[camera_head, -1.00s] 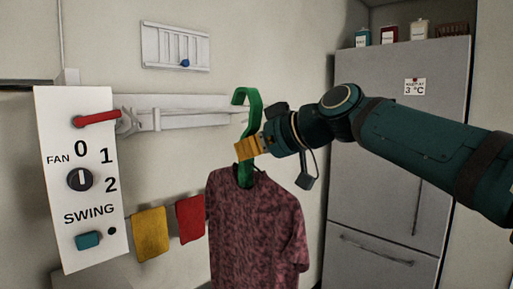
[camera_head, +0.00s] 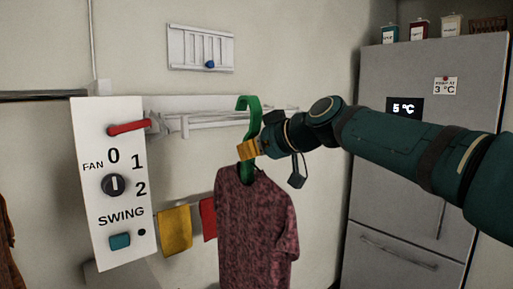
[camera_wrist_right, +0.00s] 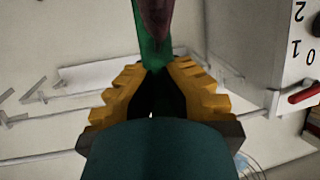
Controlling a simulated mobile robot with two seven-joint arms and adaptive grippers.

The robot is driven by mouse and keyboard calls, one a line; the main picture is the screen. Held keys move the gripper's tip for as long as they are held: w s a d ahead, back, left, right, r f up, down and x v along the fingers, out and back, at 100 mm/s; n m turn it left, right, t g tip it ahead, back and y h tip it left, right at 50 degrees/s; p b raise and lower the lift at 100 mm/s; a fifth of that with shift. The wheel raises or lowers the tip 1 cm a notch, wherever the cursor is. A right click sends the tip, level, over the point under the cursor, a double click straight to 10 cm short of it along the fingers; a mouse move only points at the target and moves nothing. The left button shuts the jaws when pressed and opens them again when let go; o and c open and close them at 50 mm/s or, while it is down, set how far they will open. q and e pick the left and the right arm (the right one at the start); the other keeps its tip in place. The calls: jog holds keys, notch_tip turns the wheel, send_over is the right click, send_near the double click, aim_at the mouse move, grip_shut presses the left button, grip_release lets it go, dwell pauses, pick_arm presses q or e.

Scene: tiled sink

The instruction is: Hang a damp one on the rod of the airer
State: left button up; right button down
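My right gripper (camera_head: 250,149) is shut on a green hanger (camera_head: 243,104), just below its hook. A mottled maroon shirt (camera_head: 255,225) hangs from the hanger. The wrist view shows the yellow fingers (camera_wrist_right: 155,78) closing on the green hanger (camera_wrist_right: 154,50), with a bit of maroon beyond. The airer (camera_head: 205,122) is a pale wall rack with thin rods, behind and to the left of the hanger. The hook overlaps its right part in the head view, the hook's top above the rods. I cannot tell whether they touch. My left gripper is out of view.
A white fan panel (camera_head: 125,215) with a red lever (camera_head: 129,128) stands in front at left. Yellow (camera_head: 174,230) and red (camera_head: 208,218) cloths hang lower on the wall. A brown cloth (camera_head: 8,250) is at the left edge. A grey fridge (camera_head: 430,180) stands right.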

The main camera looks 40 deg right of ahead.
aim_at(249, 161)
jog(key=shift+w+r+p, duration=0.1)
jog(key=shift+w+p, duration=0.2)
jog(key=shift+w, duration=0.35)
jog(key=shift+f+b, duration=1.55)
jog(key=shift+b, duration=0.05)
jog(key=c, duration=1.1)
grip_release()
jog(key=shift+o, duration=0.2)
jog(key=v, duration=1.2)
